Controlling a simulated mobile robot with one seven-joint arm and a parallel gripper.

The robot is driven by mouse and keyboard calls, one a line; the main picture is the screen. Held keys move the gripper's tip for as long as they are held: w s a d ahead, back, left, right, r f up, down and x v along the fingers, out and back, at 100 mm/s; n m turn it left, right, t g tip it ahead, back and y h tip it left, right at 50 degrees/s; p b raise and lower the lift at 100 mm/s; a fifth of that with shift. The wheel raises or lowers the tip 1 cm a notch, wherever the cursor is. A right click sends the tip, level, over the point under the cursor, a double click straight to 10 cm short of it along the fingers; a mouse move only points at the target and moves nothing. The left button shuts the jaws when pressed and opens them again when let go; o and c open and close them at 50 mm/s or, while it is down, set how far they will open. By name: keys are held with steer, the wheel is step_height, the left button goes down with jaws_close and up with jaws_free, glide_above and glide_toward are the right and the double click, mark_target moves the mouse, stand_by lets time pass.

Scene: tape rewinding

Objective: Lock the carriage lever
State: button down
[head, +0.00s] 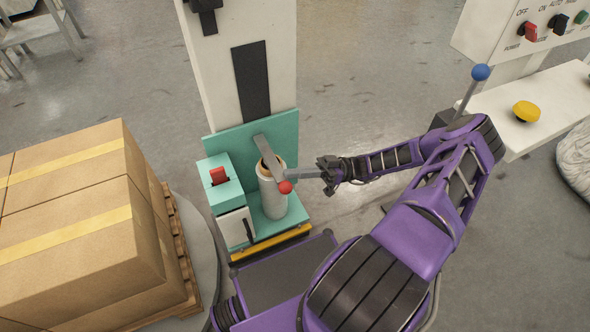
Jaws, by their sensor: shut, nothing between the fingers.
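The teal carriage (222,143) sits low on the white mast and holds an upright pale roll (271,203). A flat grey lever (267,150) with a red ball knob (285,187) reaches across the top of the roll; it looks like the carriage lever. My gripper (301,174) comes in from the right with its fingers shut and empty. The fingertips are right by the red knob. I cannot tell whether they touch the lever. Part of the roll's top is hidden behind the lever.
Stacked cardboard boxes (75,217) on a wooden pallet (185,255) stand at left. A red switch (218,175) is on the carriage's teal box. At right are a blue-knobbed lever (480,73), a yellow button (526,111) and a control panel (506,36). Floor between is clear.

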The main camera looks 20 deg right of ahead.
steer(key=shift+s+f, duration=0.1)
steer(key=shift+f, duration=0.25)
steer(key=w+v, duration=0.1)
steer(key=v, duration=1)
steer(key=shift+s+d+r, duration=0.15)
steer(key=shift+s+d, duration=0.25)
steer(key=shift+d, duration=0.15)
